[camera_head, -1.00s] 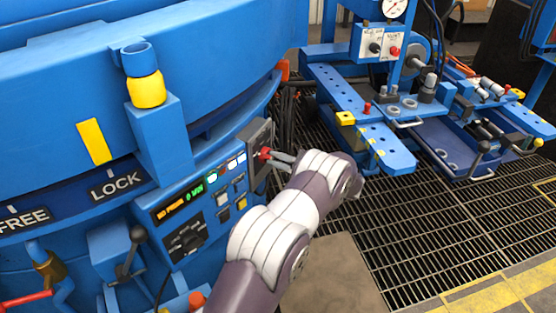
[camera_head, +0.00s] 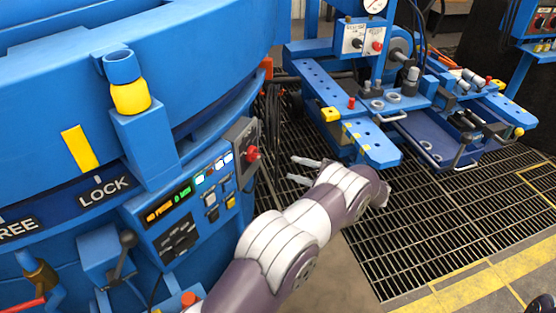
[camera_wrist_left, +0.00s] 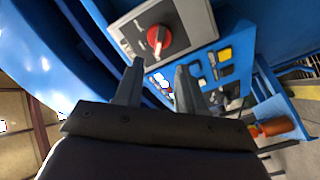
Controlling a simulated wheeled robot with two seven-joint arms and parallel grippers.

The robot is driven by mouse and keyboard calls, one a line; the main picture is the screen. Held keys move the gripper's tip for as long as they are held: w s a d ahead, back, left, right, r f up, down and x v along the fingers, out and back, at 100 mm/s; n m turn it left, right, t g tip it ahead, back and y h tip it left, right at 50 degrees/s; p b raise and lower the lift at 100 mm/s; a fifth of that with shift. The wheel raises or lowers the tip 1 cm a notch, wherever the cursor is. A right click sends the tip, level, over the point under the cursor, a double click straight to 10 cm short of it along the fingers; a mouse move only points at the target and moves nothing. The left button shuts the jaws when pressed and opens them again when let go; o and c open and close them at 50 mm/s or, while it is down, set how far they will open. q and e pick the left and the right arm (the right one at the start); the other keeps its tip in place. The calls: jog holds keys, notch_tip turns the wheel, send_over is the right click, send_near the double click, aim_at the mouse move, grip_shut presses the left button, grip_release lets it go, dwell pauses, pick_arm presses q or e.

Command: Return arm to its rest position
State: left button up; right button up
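My left gripper (camera_head: 305,171) is open and empty in the head view, its two grey fingers apart. It is to the right of the furnace control panel, clear of it, over the floor grating. The left wrist view also shows the open left gripper (camera_wrist_left: 158,82), with nothing between its fingers. A red rotary knob (camera_head: 252,154) on a grey plate sits at the panel's right end, left of the fingers and apart from them. The knob also shows in the left wrist view (camera_wrist_left: 159,38). My right gripper is not clearly in view.
The blue furnace (camera_head: 60,60) fills the left, with a control panel (camera_head: 180,211) and a black-handled lever (camera_head: 125,245). A blue workbench (camera_head: 365,140) with a gauge stands at the upper right. Open floor grating (camera_head: 420,250) lies between.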

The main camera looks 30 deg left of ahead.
pick_arm(q)
jog(key=shift+w+d, duration=0.15)
jog(key=shift+d, duration=0.95)
